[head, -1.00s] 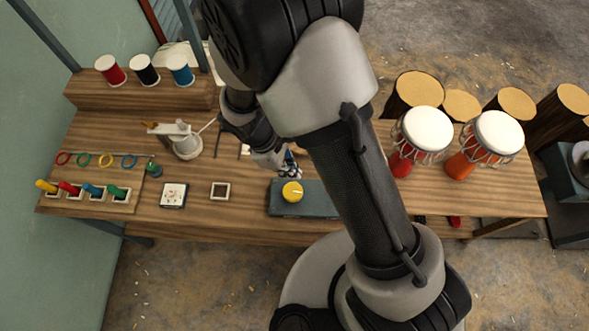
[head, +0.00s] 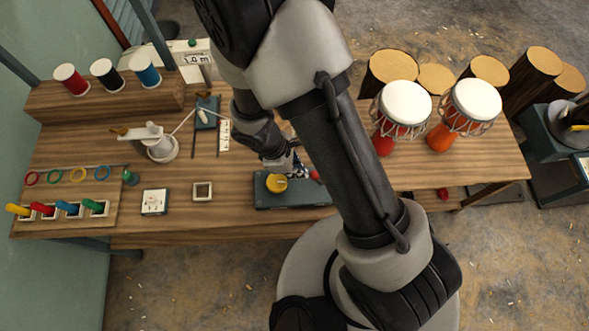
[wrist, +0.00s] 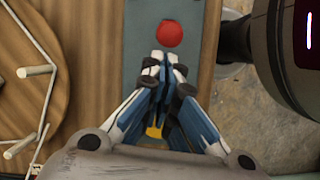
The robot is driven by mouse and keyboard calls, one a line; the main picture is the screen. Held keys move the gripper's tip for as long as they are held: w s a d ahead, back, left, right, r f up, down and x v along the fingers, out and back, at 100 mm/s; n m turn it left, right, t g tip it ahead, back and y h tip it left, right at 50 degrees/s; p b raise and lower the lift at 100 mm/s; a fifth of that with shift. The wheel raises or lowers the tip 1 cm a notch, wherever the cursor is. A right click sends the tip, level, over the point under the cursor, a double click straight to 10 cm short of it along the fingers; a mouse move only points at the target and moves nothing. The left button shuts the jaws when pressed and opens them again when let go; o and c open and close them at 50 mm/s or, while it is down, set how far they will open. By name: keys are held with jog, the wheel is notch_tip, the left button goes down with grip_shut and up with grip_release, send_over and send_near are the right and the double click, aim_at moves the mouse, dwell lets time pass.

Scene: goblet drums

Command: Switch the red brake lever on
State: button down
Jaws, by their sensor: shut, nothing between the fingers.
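The red brake lever shows as a round red knob (wrist: 169,33) on a dark blue-grey panel (wrist: 188,14) in the wrist view. In the head view the knob (head: 316,176) is small and partly beside my arm. Its shaft is hidden, so I cannot tell its setting. My gripper (wrist: 165,58) is shut and empty. Its fingertips are close to the knob, just below it in the wrist view, with a small gap in the picture. In the head view my gripper (head: 298,172) is over the panel, between the yellow knob (head: 276,184) and the red knob.
The panel lies near the bench's (head: 225,222) front edge. A small square frame (head: 202,191) and a white socket plate (head: 154,202) lie to its left. Two goblet drums stand right of my arm, one with a white head (head: 405,102). Thread spools (head: 107,73) stand at the back left.

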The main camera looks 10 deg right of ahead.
jog(key=shift+d+r+y+p, duration=0.25)
jog(key=shift+d+y+p, duration=0.05)
